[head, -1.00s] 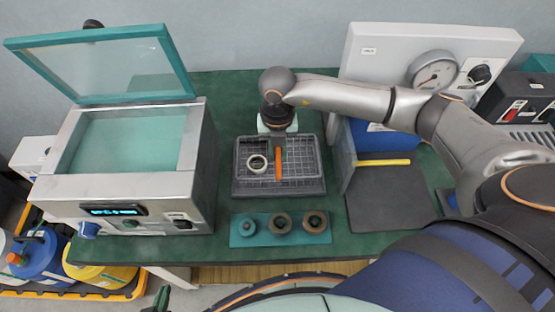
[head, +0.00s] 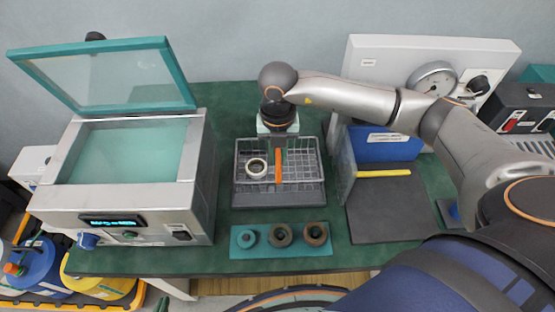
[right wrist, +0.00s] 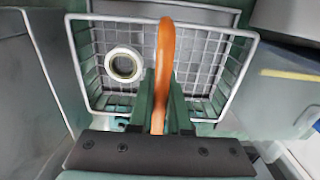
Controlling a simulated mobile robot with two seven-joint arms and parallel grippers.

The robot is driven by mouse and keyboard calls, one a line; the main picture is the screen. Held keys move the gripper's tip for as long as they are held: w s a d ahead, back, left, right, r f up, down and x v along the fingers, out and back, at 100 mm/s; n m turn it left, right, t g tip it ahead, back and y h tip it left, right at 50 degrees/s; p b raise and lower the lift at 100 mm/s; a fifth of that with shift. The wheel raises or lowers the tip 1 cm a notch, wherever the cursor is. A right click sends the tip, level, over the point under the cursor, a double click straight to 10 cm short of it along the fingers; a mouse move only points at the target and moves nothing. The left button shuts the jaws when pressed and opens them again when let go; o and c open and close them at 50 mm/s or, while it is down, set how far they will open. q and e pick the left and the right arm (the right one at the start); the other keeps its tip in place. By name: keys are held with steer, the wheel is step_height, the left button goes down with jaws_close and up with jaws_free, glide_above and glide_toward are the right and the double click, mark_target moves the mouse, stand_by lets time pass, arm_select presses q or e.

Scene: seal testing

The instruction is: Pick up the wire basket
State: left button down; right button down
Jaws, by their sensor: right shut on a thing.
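The wire basket (head: 306,162) is a grey mesh with an orange upright handle (head: 278,167). It hangs roughly level just above a dark drip tray (head: 300,196) on the green bench. A pale ring (head: 256,168) lies in its left part. My right gripper (head: 278,143) comes down over the basket's back from the right-hand arm. In the right wrist view its green fingers (right wrist: 165,108) are shut on the orange handle, with the basket mesh (right wrist: 215,70) beyond. A small dark green tip of my left gripper (head: 163,303) shows at the bottom edge; its jaws are unclear.
A steel bath (head: 130,205) with a raised glass lid stands left. A teal block (head: 265,251) with several round seals lies in front. A dark plate (head: 390,208) and blue box (head: 385,146) are right. A gauge panel (head: 375,55) stands behind.

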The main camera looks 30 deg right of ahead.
steer(key=s+r, duration=0.2)
steer(key=s+a+r, duration=0.1)
steer(key=r, duration=0.1)
steer(key=shift+s+a+r, duration=0.2)
steer(key=shift+s+r, duration=0.2)
steer(key=s+a+r+b, duration=0.1)
steer(key=s+a+r, duration=0.2)
steer(key=s, duration=0.6)
steer(key=shift+r, duration=0.85)
steer(key=shift+s, duration=0.1)
steer(key=m+p, duration=0.1)
steer(key=m, duration=3)
glide_above(280, 161)
steer(key=s, duration=0.1)
steer(key=shift+s+d+r, duration=0.1)
steer(key=shift+s+d, duration=0.1)
steer(key=shift+d, duration=0.05)
